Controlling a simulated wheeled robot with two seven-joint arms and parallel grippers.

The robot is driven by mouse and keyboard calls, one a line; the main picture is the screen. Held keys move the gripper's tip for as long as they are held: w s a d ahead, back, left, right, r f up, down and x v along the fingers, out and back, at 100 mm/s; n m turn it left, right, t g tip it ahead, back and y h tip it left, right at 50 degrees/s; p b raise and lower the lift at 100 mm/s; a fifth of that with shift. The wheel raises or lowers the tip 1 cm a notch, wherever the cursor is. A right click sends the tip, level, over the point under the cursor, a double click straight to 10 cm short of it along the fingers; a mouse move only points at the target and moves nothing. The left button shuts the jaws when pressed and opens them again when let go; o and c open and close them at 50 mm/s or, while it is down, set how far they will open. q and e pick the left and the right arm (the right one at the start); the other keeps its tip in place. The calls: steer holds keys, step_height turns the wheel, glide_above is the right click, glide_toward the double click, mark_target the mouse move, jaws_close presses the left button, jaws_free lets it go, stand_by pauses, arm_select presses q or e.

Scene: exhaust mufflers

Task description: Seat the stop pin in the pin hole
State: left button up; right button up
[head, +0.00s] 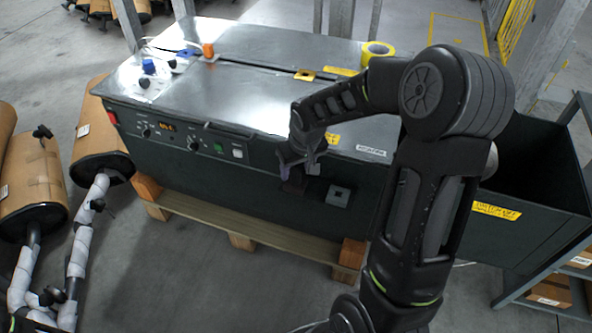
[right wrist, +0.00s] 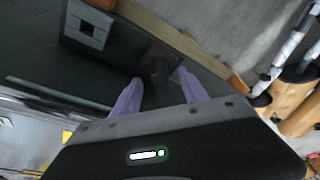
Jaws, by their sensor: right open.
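My right gripper (head: 297,166) is open at the front face of the dark cabinet (head: 255,168). In the right wrist view its two purple fingers (right wrist: 160,78) stand apart, with a dark brown holder (right wrist: 157,60) just beyond and between their tips. A dark, roundish shape in that holder may be the stop pin, but it is too dark to be sure. The holder also shows in the head view (head: 294,184), partly behind the gripper. A grey block with a dark square opening (head: 338,196) sits to its right, likely the pin hole; it also shows in the right wrist view (right wrist: 88,26). My left gripper is out of view.
The cabinet stands on a wooden pallet (head: 240,240). Its front carries knobs, a display and a handle bar (head: 228,131). Yellow tape (head: 377,51) and an orange item (head: 208,50) lie on top. Wrapped mufflers (head: 32,180) stand at left; an open dark bin (head: 535,215) is at right.

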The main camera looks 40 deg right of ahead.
steer(key=v, duration=0.5)
steer(key=shift+r+p, duration=0.2)
steer(key=shift+p, duration=0.2)
steer(key=shift+w+r, duration=0.1)
steer(key=shift+w, duration=0.25)
steer(key=w+a+f+t+y, duration=0.1)
steer(key=a+f+t+y, duration=0.15)
steer(key=a+f, duration=1.05)
steer(key=s+a+f+g+y, duration=0.1)
steer(key=s+a+f+g, duration=0.1)
steer(key=s+a+f, duration=0.7)
steer(key=s+a+f+g+y, duration=0.1)
steer(key=s+a+f+g, duration=0.25)
steer(key=s+a, duration=0.55)
step_height(320, 180, up, 13)
steer(key=s+d+p, duration=0.1)
steer(key=s+p, duration=0.1)
steer(key=p, duration=1.2)
steer(key=shift+s+d+t, duration=0.2)
steer(key=shift+d+t, duration=0.1)
steer(key=shift+d, duration=0.05)
